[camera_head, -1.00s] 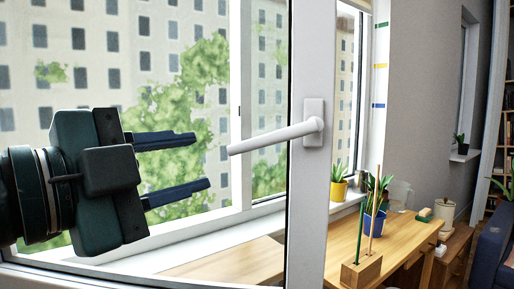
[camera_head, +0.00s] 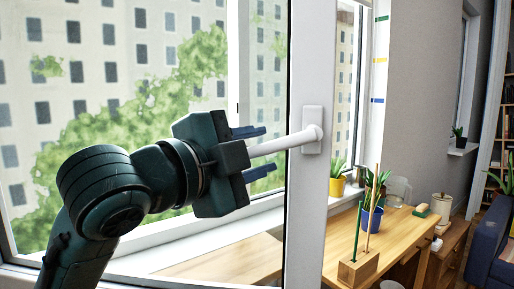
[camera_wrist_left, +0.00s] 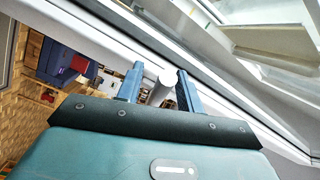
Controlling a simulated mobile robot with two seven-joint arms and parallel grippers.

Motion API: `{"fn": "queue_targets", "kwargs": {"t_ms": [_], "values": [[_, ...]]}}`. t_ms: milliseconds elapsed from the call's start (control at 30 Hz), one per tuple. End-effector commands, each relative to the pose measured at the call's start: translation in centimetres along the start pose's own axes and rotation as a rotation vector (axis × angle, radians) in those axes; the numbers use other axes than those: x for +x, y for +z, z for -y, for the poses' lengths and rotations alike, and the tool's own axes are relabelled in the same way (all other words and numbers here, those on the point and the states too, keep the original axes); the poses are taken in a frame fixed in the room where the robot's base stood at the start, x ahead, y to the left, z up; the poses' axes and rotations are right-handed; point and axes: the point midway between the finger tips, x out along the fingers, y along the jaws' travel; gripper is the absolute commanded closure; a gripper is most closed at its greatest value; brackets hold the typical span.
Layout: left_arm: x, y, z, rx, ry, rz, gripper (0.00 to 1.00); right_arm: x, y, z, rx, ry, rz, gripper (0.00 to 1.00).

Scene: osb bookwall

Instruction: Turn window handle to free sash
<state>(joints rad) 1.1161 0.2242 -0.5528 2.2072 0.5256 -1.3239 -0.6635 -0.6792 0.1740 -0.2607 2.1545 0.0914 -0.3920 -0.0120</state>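The white window handle (camera_head: 290,141) is mounted on the white sash frame (camera_head: 306,215). Its lever points left and slightly down from its base. My left gripper (camera_head: 270,148) is at the lever's free end, with one blue finger above the lever and one below it. The fingers stand apart with gaps to the lever, so the gripper is open. In the left wrist view the round white handle end (camera_wrist_left: 168,77) shows between the two fingers (camera_wrist_left: 160,88). The lever's tip is hidden behind the gripper body in the head view. My right gripper is not in view.
A dark blue sofa (camera_head: 490,245) is at the far right. The glass lies close behind my left arm.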

Motion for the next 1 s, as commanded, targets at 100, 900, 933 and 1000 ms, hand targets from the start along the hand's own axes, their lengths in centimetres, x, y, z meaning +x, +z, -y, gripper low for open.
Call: {"fn": "queue_targets", "kwargs": {"t_ms": [100, 900, 933, 1000], "values": [[0.48, -0.02, -0.01, 0.000, 0.000, 0.000, 0.63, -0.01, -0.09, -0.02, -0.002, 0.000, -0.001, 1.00], [0.49, 0.01, 0.00, 0.000, -0.001, 0.000, 1.00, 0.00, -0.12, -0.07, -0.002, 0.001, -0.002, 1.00], [0.49, 0.01, 0.01, 0.000, -0.001, 0.000, 1.00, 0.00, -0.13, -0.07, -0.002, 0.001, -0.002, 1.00], [0.49, 0.01, 0.01, 0.000, -0.001, 0.000, 1.00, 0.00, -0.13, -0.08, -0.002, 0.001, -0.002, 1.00]]}}
